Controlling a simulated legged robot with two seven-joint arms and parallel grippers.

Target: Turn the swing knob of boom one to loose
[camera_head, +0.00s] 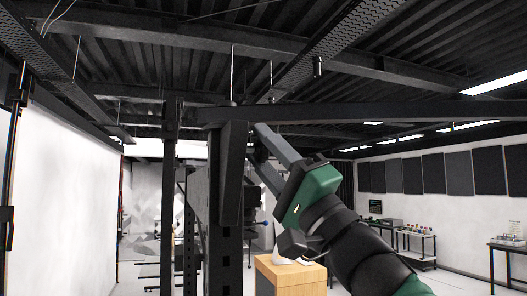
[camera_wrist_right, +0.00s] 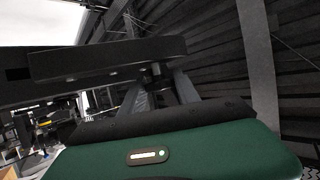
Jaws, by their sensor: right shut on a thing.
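My right gripper (camera_head: 258,142) reaches up and to the left from the lower right in the head view. Its fingertips are beside the black upright, just under the long black boom (camera_head: 380,112). In the right wrist view, the two fingers of the gripper (camera_wrist_right: 158,82) stand on either side of a small dark knob (camera_wrist_right: 155,73) under a thick black bar (camera_wrist_right: 110,60). The gripper is shut on this knob. In the head view the knob is mostly hidden by the fingers and dark metal. No loose mark can be read. My left gripper is not in view.
A black post (camera_head: 226,240) stands close to the left of my right gripper. A wooden box (camera_head: 290,277) stands low behind my arm. Tables with small items (camera_head: 415,232) stand at the right wall. A white wall (camera_head: 65,190) is on the left.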

